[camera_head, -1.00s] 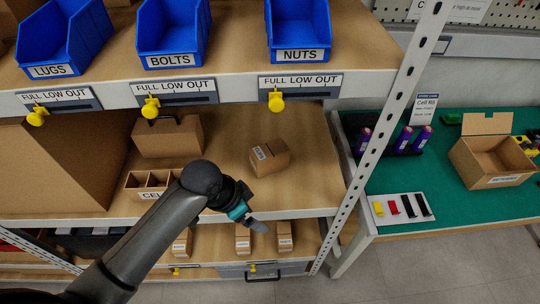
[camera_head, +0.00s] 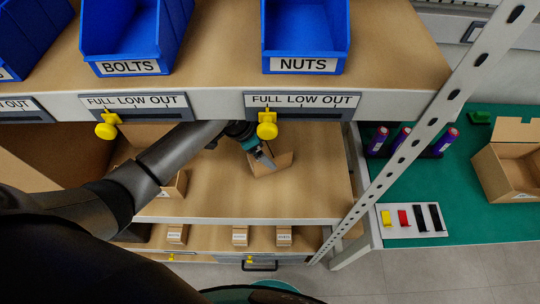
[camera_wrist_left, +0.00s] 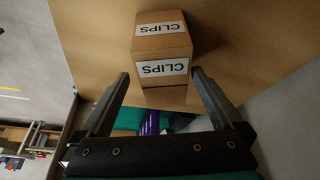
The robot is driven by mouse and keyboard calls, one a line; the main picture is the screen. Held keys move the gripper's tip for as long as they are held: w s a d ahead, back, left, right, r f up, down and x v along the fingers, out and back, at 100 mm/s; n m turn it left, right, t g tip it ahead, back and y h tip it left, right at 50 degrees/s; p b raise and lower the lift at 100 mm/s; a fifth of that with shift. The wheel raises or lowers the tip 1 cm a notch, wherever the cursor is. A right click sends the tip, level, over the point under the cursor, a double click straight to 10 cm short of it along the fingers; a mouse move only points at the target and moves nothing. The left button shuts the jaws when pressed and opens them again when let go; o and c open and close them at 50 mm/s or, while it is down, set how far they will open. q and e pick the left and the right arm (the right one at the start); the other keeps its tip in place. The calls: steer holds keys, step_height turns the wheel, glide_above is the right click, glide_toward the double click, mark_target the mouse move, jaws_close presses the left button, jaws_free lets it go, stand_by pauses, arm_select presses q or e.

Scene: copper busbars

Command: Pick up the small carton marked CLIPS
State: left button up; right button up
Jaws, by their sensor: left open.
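The small carton (camera_head: 282,164) sits on the middle shelf, to the right, partly covered by my left gripper (camera_head: 262,157) in the head view. In the left wrist view the brown carton (camera_wrist_left: 162,46) shows white labels reading CLIPS on two faces. My left gripper also shows there (camera_wrist_left: 160,75), with its two fingers apart and nothing between them. The carton lies just beyond the fingertips, roughly centred between them. I cannot tell whether a fingertip touches it. My right gripper is not in view.
The upper shelf's front edge (camera_head: 215,105), with yellow knobs (camera_head: 267,125), overhangs my left arm. A divided carton (camera_head: 172,188) stands to the left on the same shelf. A perforated upright post (camera_head: 425,130) stands to the right. The shelf's front right is clear.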

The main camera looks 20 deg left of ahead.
arm_select(q)
steer(key=shift+w+d+f, duration=0.1)
steer(key=shift+w+f, duration=0.1)
steer(key=shift+f, duration=0.3)
steer(key=shift+w+d+f, duration=0.1)
steer(key=shift+d+f, duration=0.05)
steer(key=shift+f, duration=0.45)
steer(key=shift+b+x, duration=0.8)
steer(key=shift+x, duration=1.4)
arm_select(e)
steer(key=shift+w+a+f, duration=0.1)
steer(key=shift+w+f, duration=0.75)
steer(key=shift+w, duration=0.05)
arm_select(q)
steer(key=shift+w+f, duration=0.15)
steer(key=shift+w, duration=0.05)
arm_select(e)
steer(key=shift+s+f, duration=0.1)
arm_select(q)
steer(key=c, duration=1.5)
jaws_close()
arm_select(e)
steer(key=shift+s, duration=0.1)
